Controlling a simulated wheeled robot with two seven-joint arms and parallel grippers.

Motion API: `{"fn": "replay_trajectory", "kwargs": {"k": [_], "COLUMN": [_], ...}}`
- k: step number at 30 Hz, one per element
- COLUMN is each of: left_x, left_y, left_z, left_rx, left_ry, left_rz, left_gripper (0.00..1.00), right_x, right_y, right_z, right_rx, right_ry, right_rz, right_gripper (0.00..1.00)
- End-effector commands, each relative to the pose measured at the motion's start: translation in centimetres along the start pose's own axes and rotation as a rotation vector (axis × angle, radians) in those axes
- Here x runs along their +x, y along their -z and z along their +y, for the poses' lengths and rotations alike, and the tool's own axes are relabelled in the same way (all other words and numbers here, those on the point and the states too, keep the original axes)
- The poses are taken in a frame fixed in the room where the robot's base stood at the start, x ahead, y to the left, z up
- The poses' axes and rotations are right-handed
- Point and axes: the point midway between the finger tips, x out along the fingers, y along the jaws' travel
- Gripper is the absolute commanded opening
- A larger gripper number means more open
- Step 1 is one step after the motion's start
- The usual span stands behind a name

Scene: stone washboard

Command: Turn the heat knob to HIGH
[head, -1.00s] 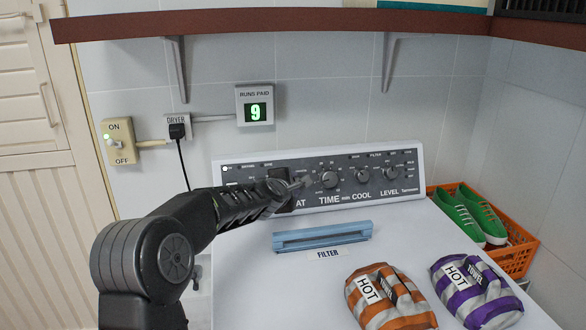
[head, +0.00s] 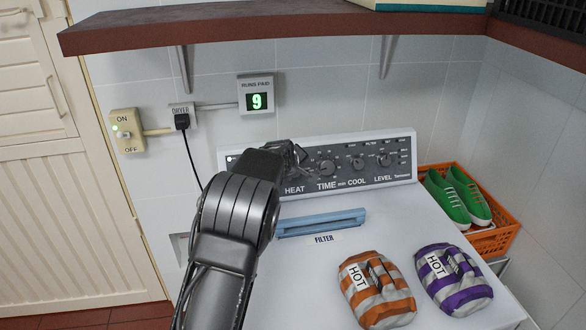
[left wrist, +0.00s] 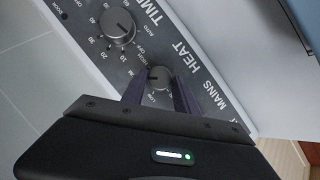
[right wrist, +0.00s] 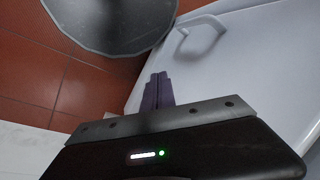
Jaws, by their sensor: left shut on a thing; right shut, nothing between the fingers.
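The heat knob (left wrist: 158,76) is a small grey dial on the dryer's dark control panel (left wrist: 88,45), beside the HEAT label (left wrist: 173,64). In the left wrist view it sits between the two fingers of my left gripper (left wrist: 160,88), which is shut on it. I cannot tell clearly which setting it points to. In the head view my left gripper (head: 296,154) and its arm cover the knob, above the HEAT label (head: 294,189). My right gripper (right wrist: 158,84) is shut and empty in the right wrist view, near a white surface.
The time knob (head: 326,167) is close to the right of the left gripper. A blue filter handle (head: 321,222) and orange and purple striped bundles (head: 378,290) marked HOT lie on the dryer top. A brown shelf (head: 270,31) overhangs the panel. An orange basket (head: 497,240) holds green shoes.

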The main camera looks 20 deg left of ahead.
Motion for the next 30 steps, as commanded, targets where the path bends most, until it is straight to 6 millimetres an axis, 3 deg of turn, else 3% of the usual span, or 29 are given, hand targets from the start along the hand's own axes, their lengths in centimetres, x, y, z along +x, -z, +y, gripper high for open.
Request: {"fn": "replay_trajectory", "kwargs": {"k": [18,30], "left_x": [0.19,0.28], "left_y": [-0.28,-0.53], "left_z": [0.55,0.70], "left_rx": [0.527,0.755], "left_ry": [0.252,0.360], "left_rz": [-0.001,-0.004], "left_gripper": [0.00,0.00], "right_x": [0.10,0.06], "right_y": [0.03,0.02], "right_z": [0.01,0.00], "right_rx": [0.000,0.000], "right_ry": [0.001,0.000], "right_rz": [0.001,0.001], "right_gripper": [0.00,0.00]}}
